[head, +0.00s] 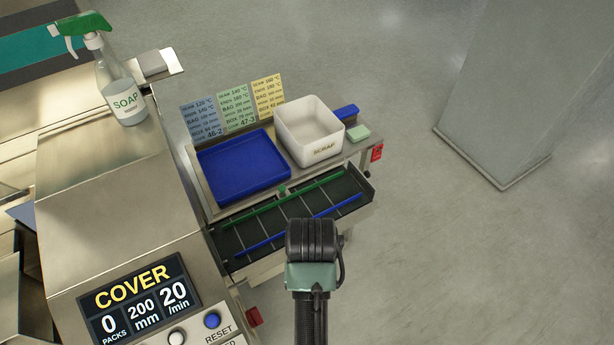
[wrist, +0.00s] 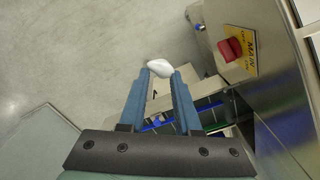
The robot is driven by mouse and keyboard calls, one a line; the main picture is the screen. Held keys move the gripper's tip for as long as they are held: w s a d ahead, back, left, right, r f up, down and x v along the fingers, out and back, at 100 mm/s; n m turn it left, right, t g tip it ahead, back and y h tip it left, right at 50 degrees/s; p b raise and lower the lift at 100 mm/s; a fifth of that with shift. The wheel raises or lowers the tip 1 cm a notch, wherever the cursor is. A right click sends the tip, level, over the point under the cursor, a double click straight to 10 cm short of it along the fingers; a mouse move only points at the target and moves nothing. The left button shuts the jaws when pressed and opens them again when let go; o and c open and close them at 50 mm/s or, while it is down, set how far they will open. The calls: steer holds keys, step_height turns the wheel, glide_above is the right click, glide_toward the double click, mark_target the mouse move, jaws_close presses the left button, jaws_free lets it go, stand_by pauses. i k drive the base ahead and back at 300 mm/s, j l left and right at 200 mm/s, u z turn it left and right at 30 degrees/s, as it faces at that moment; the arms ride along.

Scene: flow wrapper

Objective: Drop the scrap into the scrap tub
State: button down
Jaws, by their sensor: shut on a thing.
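My gripper (wrist: 160,74) shows in the wrist view with its two blue fingers shut on a small white scrap (wrist: 159,66), held at the fingertips. In the head view my wrist is at the lower middle and hides the fingers and the scrap. The scrap tub (head: 311,150) is a white, open-topped box marked SCRAP, standing upright on the steel side table. It is beyond my wrist in the head view. Its visible inside looks empty.
A blue tray (head: 240,190) lies left of the tub, with setting cards (head: 235,108) behind. A pale green sponge (head: 358,132) lies right of it. A conveyor (head: 290,215) with green and blue rails runs in front. The wrapper (head: 110,190) carries a soap bottle (head: 122,95).

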mark_target(308, 130)
steer(key=i+l+u, duration=0.1)
steer(key=i, duration=0.35)
steer(key=i+l+u, duration=0.1)
steer(key=i+l, duration=0.15)
steer(key=i, duration=0.2)
steer(key=i+l+u, duration=0.1)
steer(key=i+l, duration=0.15)
steer(key=i, duration=0.2)
steer(key=i+l+u, duration=0.15)
steer(key=i+l, duration=0.15)
steer(key=i, duration=0.15)
